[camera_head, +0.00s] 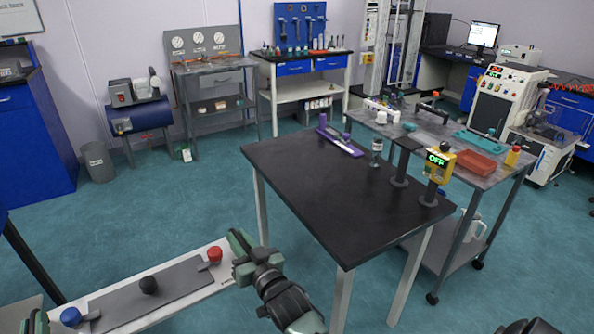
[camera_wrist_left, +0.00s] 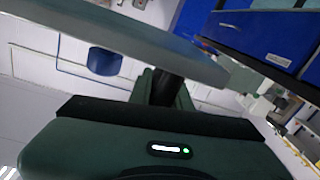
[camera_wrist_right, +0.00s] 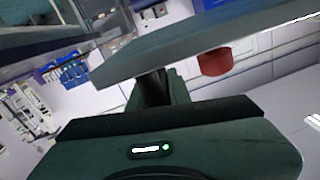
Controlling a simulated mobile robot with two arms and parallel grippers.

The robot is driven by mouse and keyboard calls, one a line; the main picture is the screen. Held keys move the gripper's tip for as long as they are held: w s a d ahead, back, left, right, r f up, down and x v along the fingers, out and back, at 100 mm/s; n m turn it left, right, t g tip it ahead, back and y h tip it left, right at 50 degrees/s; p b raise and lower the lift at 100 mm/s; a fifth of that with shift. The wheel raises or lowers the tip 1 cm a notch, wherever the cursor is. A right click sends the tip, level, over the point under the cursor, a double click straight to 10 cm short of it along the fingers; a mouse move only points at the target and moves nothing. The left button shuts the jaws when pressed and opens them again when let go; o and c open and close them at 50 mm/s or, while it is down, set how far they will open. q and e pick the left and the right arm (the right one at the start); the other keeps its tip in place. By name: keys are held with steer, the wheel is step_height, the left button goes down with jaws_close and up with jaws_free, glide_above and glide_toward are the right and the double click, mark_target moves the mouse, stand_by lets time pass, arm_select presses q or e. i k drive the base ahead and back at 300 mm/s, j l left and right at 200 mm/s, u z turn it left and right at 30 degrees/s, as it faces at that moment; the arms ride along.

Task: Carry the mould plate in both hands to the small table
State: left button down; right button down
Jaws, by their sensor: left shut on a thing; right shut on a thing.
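The mould plate (camera_head: 187,283) is a long pale plate with a grey strip, a blue knob (camera_head: 71,316), a black knob (camera_head: 148,285) and a red knob (camera_head: 214,254). It is held in front of me at the lower left of the head view. My right gripper (camera_head: 240,257) is shut on its right end, near the red knob. My left gripper (camera_head: 40,321), mostly cut off by the frame, is shut on its left end near the blue knob. The plate's edge also fills the left wrist view (camera_wrist_left: 120,40) and right wrist view (camera_wrist_right: 190,45). The black-topped table (camera_head: 315,205) stands ahead, right of the plate.
The table holds a purple-ended fixture (camera_head: 340,142), a small bottle (camera_head: 377,150), a dark post (camera_head: 402,165) and a yellow OFF display (camera_head: 440,163). Its near-left top is clear. A grey cart (camera_head: 470,135) stands behind it. A blue cabinet (camera_head: 30,140) is left; open floor (camera_head: 160,205) lies between.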

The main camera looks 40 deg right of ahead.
mark_target(311, 179)
steer(key=i, duration=2.15)
steer(key=i+j+z, duration=0.2)
steer(key=i, duration=0.7)
steer(key=z, duration=2.95)
steer(key=i, duration=0.05)
